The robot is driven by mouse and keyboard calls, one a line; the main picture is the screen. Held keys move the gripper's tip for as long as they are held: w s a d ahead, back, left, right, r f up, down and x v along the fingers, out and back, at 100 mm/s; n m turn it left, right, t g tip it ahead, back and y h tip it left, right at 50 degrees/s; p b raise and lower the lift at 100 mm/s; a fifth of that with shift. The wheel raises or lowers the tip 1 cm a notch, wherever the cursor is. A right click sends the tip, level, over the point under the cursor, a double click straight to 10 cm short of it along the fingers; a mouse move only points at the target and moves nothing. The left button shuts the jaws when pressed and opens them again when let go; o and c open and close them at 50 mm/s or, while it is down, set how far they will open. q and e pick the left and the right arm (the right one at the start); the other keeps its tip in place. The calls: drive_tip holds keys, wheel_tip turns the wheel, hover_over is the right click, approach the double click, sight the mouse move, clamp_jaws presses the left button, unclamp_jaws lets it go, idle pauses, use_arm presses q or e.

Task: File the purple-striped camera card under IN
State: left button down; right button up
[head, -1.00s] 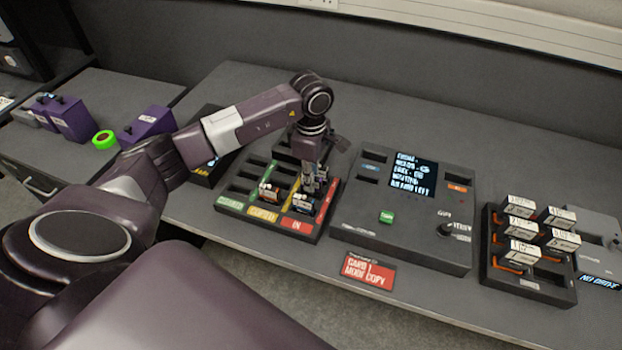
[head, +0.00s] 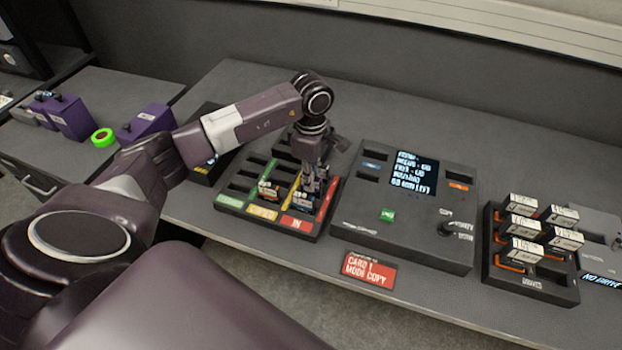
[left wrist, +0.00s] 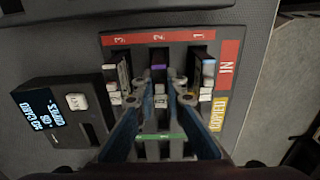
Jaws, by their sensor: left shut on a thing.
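My left gripper (head: 313,186) is shut on the purple-striped camera card (left wrist: 159,70) and points down over the card tray. In the left wrist view the two blue fingers (left wrist: 160,85) flank the card, which lines up with the middle slot, marked 2, of the red IN row (left wrist: 158,38). I cannot tell how deep it sits. The tray (head: 228,205) has green, yellow COPIED and red IN rows. One card (head: 302,208) stands in IN near its front label. Another card (head: 268,190) stands in the yellow row. My right gripper is not in view.
Right of the tray is a console (head: 400,235) with a screen, green button and knob. Further right, a rack (head: 532,285) holds several white-labelled cards. A red sign (head: 370,269) lies at the front edge. Purple boxes (head: 72,118) and green tape (head: 103,138) are on the left bench.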

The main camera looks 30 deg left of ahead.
use_arm(q)
drive_tip(key=shift+f+b, duration=0.35)
drive_tip(key=shift+b, duration=0.1)
idle(0.3)
idle(0.3)
drive_tip(key=c, duration=1.6)
unclamp_jaws()
drive_tip(key=shift+r, duration=0.15)
drive_tip(key=shift+r+p, duration=2.2)
drive_tip(key=shift+r, duration=1.45)
